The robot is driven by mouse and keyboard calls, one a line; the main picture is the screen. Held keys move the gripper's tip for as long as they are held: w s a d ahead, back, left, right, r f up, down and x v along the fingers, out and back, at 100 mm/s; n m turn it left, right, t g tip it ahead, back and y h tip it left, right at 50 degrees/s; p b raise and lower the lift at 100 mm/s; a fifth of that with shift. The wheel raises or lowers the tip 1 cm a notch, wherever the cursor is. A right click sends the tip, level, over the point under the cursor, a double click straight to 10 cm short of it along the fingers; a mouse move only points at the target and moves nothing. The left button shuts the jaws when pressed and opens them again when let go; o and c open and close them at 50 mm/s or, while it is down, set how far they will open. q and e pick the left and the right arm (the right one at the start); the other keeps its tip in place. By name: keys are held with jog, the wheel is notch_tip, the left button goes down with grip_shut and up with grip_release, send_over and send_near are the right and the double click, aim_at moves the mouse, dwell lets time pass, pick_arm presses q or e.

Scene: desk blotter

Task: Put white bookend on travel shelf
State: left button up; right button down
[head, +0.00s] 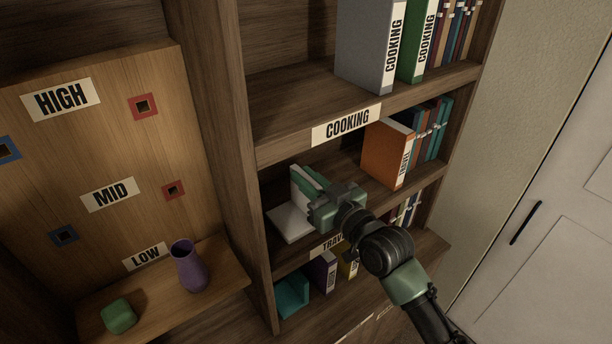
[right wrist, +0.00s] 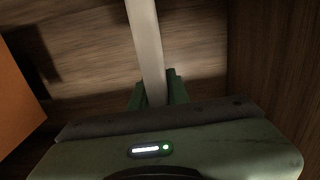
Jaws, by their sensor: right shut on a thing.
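My right gripper (head: 312,186) is shut on the upright plate. In the right wrist view the bookend (right wrist: 147,50) is a pale strip running between the green fingers (right wrist: 158,92). I cannot tell whether its base touches the shelf or hovers slightly above it. The gripper partly hides the bookend and the TRAVEL label. My left gripper is not in view.
An orange travel binder (head: 387,152) and several books stand to the right on the same shelf. The cooking shelf (head: 290,140) is above, and binders stand on the shelf below. A wooden upright (head: 235,180) closes the left side. A purple vase (head: 189,268) stands further left.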

jog(key=c, duration=1.8)
grip_release()
jog(key=shift+f, duration=0.15)
jog(key=o, duration=0.4)
jog(key=shift+o, duration=0.2)
jog(key=shift+r, duration=0.25)
jog(key=shift+s+d+f, duration=0.1)
jog(key=shift+s+d, duration=0.1)
jog(key=b+v, duration=0.3)
jog(key=v, duration=0.8)
jog(key=shift+s, duration=0.25)
